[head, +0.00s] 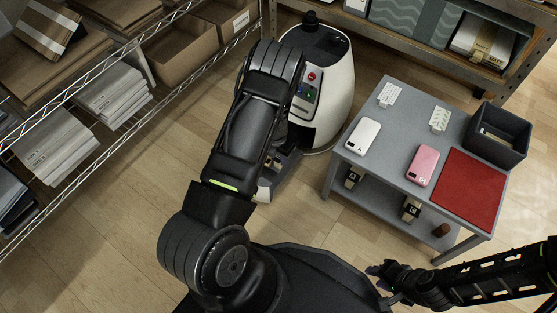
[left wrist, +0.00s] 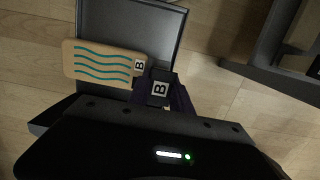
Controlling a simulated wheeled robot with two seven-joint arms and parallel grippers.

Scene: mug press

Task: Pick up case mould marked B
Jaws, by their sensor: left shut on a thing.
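The mould marked B (left wrist: 160,88) is a dark block with a white B label, in the left wrist view. My left gripper (left wrist: 165,98) is shut on it. In the head view my left gripper (head: 284,162) is low at the front of the white press and mostly hidden by my own arm. A tan rounded case (left wrist: 97,63) with teal wavy lines and a B tag lies just left of the mould, over a grey tray (left wrist: 130,22). I cannot tell whether case and mould touch. My right gripper (head: 385,273) is at lower right, its jaws unclear.
The white press (head: 335,85) stands in front. A grey table (head: 390,163) at right holds a white case (head: 363,136), a pink case (head: 423,165), a red mat (head: 468,190) and a dark bin (head: 500,135). Labelled moulds (head: 411,209) sit on its lower shelf. Shelving stands left.

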